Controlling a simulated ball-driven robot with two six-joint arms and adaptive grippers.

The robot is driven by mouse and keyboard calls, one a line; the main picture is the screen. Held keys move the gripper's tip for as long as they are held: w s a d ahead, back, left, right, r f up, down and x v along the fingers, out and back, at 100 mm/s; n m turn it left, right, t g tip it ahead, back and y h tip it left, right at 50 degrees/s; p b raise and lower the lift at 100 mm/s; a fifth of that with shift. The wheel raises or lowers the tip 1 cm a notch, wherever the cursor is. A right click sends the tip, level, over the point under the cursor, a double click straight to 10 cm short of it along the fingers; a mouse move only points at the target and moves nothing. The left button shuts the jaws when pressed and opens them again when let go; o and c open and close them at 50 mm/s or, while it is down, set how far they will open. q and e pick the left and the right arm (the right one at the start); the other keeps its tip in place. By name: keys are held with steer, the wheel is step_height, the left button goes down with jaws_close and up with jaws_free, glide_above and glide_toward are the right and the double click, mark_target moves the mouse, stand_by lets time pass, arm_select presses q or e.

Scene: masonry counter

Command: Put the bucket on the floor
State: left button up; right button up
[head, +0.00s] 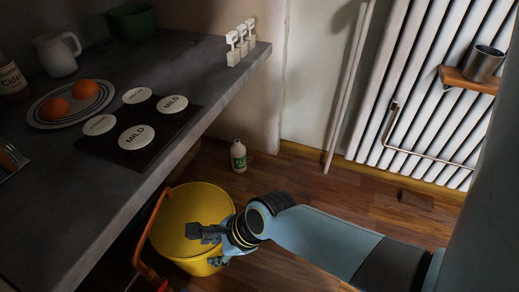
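A yellow bucket (182,259) is at the lower middle of the head view, beside the counter's front edge and seen from above. My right gripper (196,231) reaches over the bucket from the right, its dark fingers in front of the bucket's opening and rim. I cannot tell whether the fingers are closed on any part of it. An orange curved bar (148,224) runs along the bucket's left side. The wooden floor (310,188) shows right of and behind the bucket. Whether the bucket's base touches the floor is unclear. My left gripper is not in view.
The dark counter (60,195) fills the left, with a plate of oranges (72,102), round MILD discs (136,138) and a white jug (55,55). A bottle (238,157) stands on the floor behind the bucket. A radiator (430,80) lines the wall.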

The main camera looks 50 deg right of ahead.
steer(key=s+d+r+n+h, duration=0.1)
steer(key=s+d+r+n, duration=0.2)
steer(key=n, duration=0.5)
steer(key=s+d+r+n+h, duration=0.1)
steer(key=s+d+r+n, duration=0.2)
steer(key=s+r+n, duration=0.2)
steer(key=s+d+r+n+g+h, duration=0.1)
steer(key=s+d+r+n, duration=0.2)
steer(key=r+n, duration=0.5)
steer(key=s+n, duration=0.1)
steer(key=n, duration=0.4)
steer(key=shift+d+r+h, duration=0.25)
steer(key=shift+r+h, duration=0.05)
steer(key=shift+h, duration=0.1)
